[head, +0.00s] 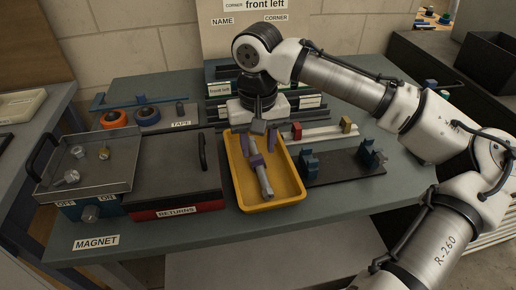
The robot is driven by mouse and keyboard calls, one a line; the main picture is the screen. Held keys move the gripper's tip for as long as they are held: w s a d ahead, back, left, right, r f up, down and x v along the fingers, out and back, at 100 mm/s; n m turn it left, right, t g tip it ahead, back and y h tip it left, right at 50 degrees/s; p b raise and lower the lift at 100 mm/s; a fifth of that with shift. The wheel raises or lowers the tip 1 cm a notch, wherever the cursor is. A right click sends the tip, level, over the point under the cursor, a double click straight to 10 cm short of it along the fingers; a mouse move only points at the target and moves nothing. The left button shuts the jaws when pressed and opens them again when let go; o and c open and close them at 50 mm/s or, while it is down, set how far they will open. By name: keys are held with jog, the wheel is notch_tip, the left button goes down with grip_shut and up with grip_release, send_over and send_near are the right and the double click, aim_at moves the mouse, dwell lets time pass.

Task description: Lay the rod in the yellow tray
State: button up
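The yellow tray (290,193) stands on the bench in the middle of the head view. A grey rod (265,182) with a purple band lies lengthwise inside it, its near end towards the front of the tray. My gripper (258,143) points down over the far part of the tray. Its two purple fingers look spread apart, one each side of the rod's far end. The rod's far end is partly hidden by my gripper, and contact there cannot be made out.
A dark-lidded red box marked RETURNS (174,180) stands close to the tray's left. A metal tray with loose parts (90,165) is further left. A dark rack with blue supports (345,168) is on the right. Orange tape rolls (114,119) lie behind.

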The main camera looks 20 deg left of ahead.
notch_tip(320, 180, up, 12)
jog(key=shift+f, duration=0.15)
dwell(0.7)
